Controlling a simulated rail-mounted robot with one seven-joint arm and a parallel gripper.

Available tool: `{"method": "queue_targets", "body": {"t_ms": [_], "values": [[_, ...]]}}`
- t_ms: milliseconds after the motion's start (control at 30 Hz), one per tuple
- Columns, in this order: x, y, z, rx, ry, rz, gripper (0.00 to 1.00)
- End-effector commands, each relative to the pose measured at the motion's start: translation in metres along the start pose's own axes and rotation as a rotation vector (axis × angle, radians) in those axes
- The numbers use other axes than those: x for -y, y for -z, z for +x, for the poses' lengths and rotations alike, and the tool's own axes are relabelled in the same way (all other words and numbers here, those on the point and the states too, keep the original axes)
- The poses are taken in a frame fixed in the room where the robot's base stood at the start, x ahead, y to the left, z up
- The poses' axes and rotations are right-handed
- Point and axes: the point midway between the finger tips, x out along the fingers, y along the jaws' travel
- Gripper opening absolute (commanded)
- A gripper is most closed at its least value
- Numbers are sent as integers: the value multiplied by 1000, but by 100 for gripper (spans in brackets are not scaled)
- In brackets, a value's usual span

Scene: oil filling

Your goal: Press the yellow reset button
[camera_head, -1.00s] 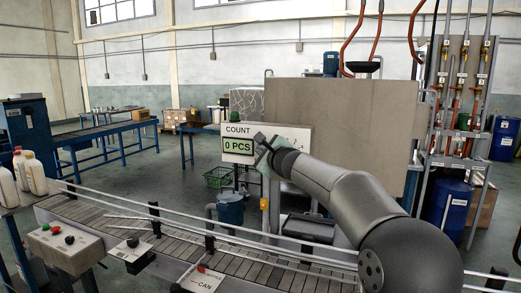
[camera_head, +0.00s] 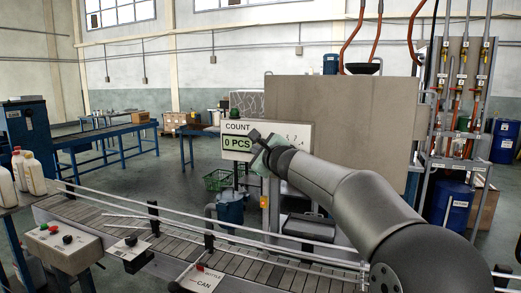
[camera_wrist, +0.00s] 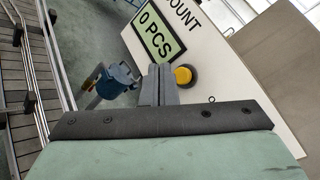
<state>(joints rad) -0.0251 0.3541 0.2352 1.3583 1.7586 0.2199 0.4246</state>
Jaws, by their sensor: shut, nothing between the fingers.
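The yellow reset button (camera_wrist: 183,76) shows in the wrist view on the white count panel (camera_wrist: 205,50), just right of my fingertips. My gripper (camera_wrist: 158,72) is shut and empty, with its fingers side by side. In the wrist view the fingertips overlap the panel's edge beside the button; I cannot tell whether they touch it. In the head view my gripper (camera_head: 255,137) is in front of the panel (camera_head: 290,132), and the button is hidden behind my gripper and arm. The display (camera_head: 237,143) reads "0 PCS".
A conveyor (camera_head: 180,240) with metal rails runs below my arm. Control boxes with buttons (camera_head: 62,243) stand along its near side. A blue pump-like unit (camera_wrist: 116,80) stands below the panel. White bottles (camera_head: 30,172) stand at the left. A large beige cabinet (camera_head: 345,120) is behind my arm.

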Motion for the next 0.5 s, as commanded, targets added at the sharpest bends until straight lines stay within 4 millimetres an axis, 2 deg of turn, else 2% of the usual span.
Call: {"method": "queue_targets", "body": {"t_ms": [200, 500], "values": [[-14, -10, -16, 2, 0, 0, 0], [-17, -17, -23, 0, 0, 1, 0]]}}
